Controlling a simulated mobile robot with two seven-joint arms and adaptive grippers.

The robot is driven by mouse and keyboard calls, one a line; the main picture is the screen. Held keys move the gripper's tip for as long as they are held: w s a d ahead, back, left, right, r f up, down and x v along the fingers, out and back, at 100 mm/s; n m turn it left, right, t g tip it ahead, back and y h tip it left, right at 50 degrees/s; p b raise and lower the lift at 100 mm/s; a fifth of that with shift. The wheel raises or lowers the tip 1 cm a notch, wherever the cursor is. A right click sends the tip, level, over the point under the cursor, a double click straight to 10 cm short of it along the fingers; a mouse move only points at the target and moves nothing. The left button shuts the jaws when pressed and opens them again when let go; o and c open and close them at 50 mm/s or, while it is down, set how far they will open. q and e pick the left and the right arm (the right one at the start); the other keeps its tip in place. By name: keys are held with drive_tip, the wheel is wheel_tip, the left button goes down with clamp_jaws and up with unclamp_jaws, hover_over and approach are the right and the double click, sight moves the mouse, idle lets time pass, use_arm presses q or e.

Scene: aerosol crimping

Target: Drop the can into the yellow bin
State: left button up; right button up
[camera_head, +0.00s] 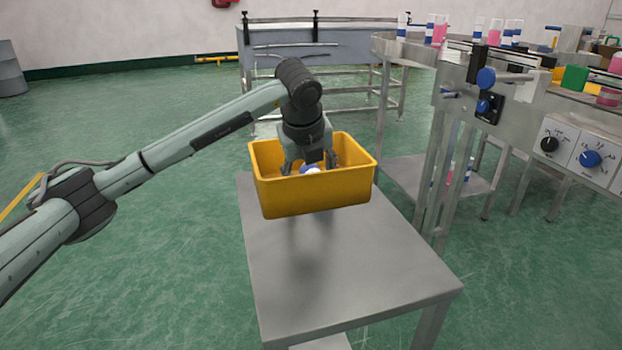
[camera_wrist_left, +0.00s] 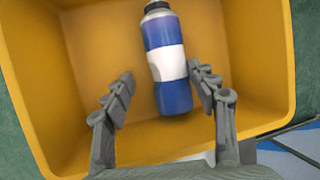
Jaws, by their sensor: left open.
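The yellow bin (camera_head: 315,199) stands at the far end of the grey metal table. My left gripper (camera_head: 309,166) points down into the bin's opening with its fingers spread. In the left wrist view, the can (camera_wrist_left: 166,60) is blue with a white band and a dark top. My right gripper is out of view.
The grey table (camera_head: 340,270) is bare in front of the bin. A conveyor machine with knobs (camera_head: 590,158) and several bottles stands to the right. Another metal bench (camera_head: 335,45) is behind. Green floor lies open at the left.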

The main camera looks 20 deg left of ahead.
use_arm(q)
drive_tip(key=v, duration=1.2)
